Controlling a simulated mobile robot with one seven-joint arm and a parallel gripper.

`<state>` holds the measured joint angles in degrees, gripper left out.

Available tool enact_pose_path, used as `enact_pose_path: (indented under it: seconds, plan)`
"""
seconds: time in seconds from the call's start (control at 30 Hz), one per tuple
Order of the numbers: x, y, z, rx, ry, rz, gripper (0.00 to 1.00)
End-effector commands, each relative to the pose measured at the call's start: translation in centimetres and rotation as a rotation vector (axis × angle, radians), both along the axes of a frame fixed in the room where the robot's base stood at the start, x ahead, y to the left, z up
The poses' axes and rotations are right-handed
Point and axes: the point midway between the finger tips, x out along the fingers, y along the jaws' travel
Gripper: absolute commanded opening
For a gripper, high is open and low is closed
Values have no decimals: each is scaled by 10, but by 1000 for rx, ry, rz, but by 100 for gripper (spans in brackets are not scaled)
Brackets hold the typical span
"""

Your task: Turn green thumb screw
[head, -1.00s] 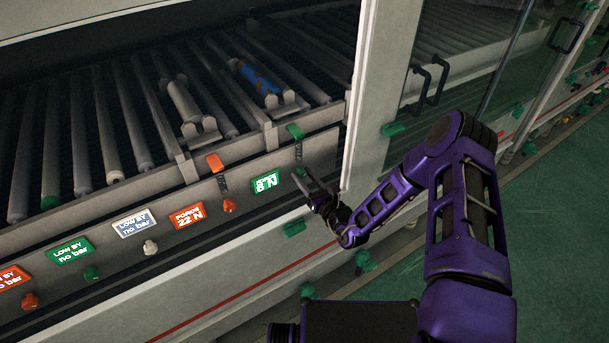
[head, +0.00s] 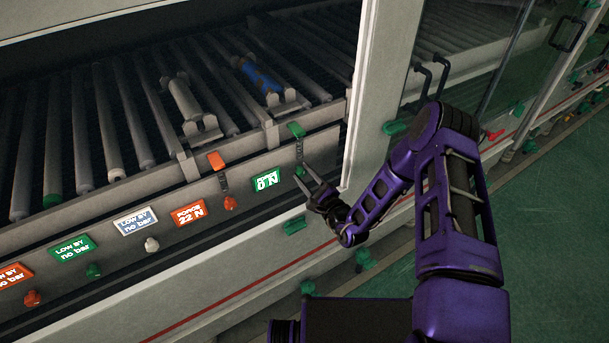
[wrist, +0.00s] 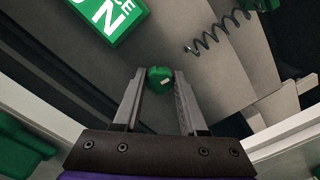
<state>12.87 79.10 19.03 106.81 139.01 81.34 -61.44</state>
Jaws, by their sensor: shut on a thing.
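The green thumb screw (wrist: 158,77) is a small round knob with a pale mark on its face. It sits between the two fingertips of my gripper (wrist: 159,73) in the wrist view, and the jaws are shut on it. In the head view, the screw (head: 300,172) shows as a small green spot on the conveyor's side panel, below a coiled cord and partly hidden by my gripper (head: 303,171). A green force label (head: 267,180) stands left of the screw; its number is hard to read. The label also shows in the wrist view (wrist: 108,18).
A red-orange screw (head: 231,203) sits under an orange "22 N" label (head: 188,214). A green block (head: 296,130) is above the cord. A white post (head: 365,100) rises right of my gripper. Rollers (head: 110,130) carry a grey cylinder (head: 185,102) and a blue one (head: 257,74).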

Motion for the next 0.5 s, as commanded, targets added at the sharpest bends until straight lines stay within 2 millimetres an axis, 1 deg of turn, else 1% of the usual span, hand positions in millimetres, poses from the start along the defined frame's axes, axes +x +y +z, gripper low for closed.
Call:
enact_pose_path:
  seconds: [0.2, 0.5]
  plan:
    - [0, 0, 0, -80, -53, -1, 0]
    - [0, 0, 0, -120, -79, 0, 0]
